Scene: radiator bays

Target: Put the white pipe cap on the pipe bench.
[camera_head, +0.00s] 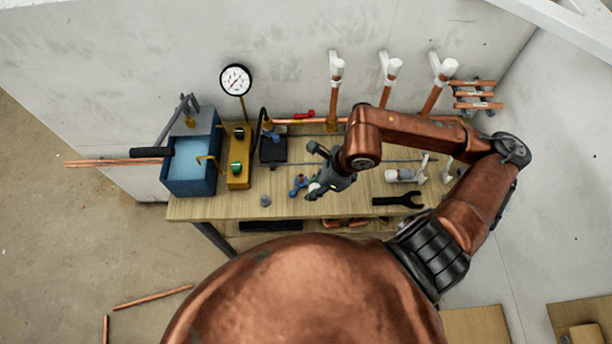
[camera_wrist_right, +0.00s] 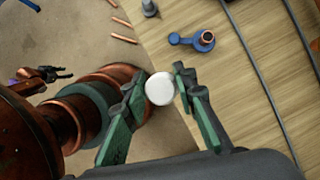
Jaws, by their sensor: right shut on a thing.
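The white pipe cap (camera_wrist_right: 160,88) shows as a round white disc between the fingers of my right gripper in the right wrist view. My right gripper (camera_head: 316,186) is shut on it, above the front part of the wooden pipe bench (camera_head: 235,208). In the wrist view the cap lies in line with the bench's front edge, with bare wood (camera_wrist_right: 235,85) to its right. In the head view the cap is mostly hidden by the gripper. A dark claw that looks like my left gripper (camera_wrist_right: 52,73) is small at the wrist view's left.
A blue tank (camera_head: 190,180), a yellow pump block (camera_head: 238,170) and a gauge (camera_head: 236,80) stand at the left. A blue tool (camera_head: 298,186) lies near the gripper. A black wrench (camera_head: 398,200) and white valve (camera_head: 405,175) lie at the right. Upright copper pipes (camera_head: 333,100) line the back.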

